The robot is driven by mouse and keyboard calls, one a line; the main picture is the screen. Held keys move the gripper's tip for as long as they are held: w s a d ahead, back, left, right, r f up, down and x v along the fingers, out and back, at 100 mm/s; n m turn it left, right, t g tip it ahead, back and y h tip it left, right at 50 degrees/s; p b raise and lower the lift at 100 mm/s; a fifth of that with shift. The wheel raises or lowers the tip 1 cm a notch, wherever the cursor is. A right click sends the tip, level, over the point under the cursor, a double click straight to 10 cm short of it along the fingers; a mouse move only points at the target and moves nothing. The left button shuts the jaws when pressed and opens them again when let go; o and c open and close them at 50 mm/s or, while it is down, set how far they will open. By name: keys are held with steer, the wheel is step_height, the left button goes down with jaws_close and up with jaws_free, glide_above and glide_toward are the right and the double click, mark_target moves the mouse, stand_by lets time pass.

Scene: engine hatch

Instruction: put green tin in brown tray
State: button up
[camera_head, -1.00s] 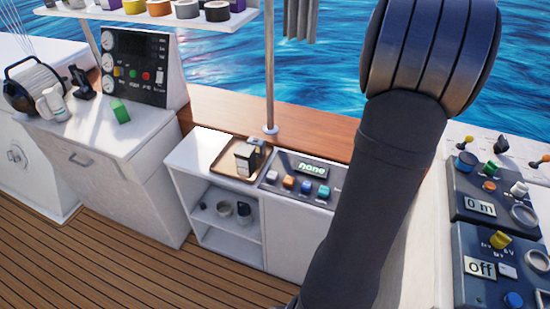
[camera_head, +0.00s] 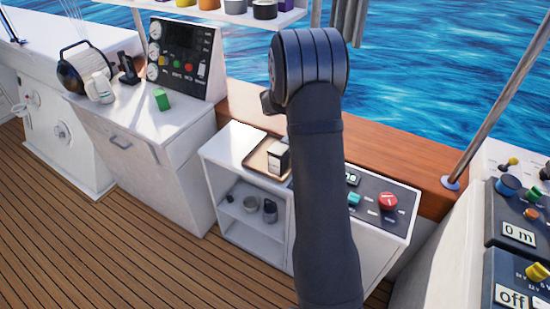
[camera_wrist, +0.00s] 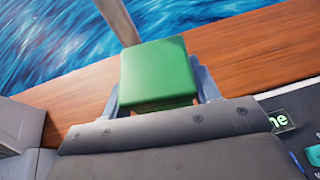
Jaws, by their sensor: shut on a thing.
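A green tin (camera_wrist: 157,72) with a flat square face is held in my gripper (camera_wrist: 160,88), whose grey fingers press on its left and right sides in the wrist view. In the head view my arm hides the gripper and the held tin. The brown tray (camera_head: 256,161) lies on the low white cabinet, just left of my arm. A dark and white box (camera_head: 278,157) stands on the tray's right part. The tray does not show clearly in the wrist view.
A control panel (camera_head: 385,205) with a red button is partly behind my arm. A metal pole (camera_head: 500,100) rises at right. Open shelves (camera_head: 247,215) hold small items.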

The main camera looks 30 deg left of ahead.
steer(key=s+a+f+n+y, duration=0.1)
steer(key=s+a+f, duration=0.5)
steer(key=s+a, duration=0.4)
steer(key=shift+w+a+f, duration=0.15)
steer(key=shift+a+f, duration=0.1)
steer(key=shift+f, duration=1.45)
steer(key=shift+w+a+f, duration=0.1)
steer(key=shift+a+f, duration=0.15)
steer(key=shift+f, duration=1.45)
steer(key=shift+w+a+f, duration=0.15)
steer(key=shift+a+f, duration=0.1)
steer(key=shift+f, duration=1.45)
steer(key=o, duration=0.8)
steer(key=shift+f, duration=0.2)
steer(key=shift+c, duration=0.2)
steer(key=shift+o, duration=0.8)
steer(key=shift+r, duration=0.1)
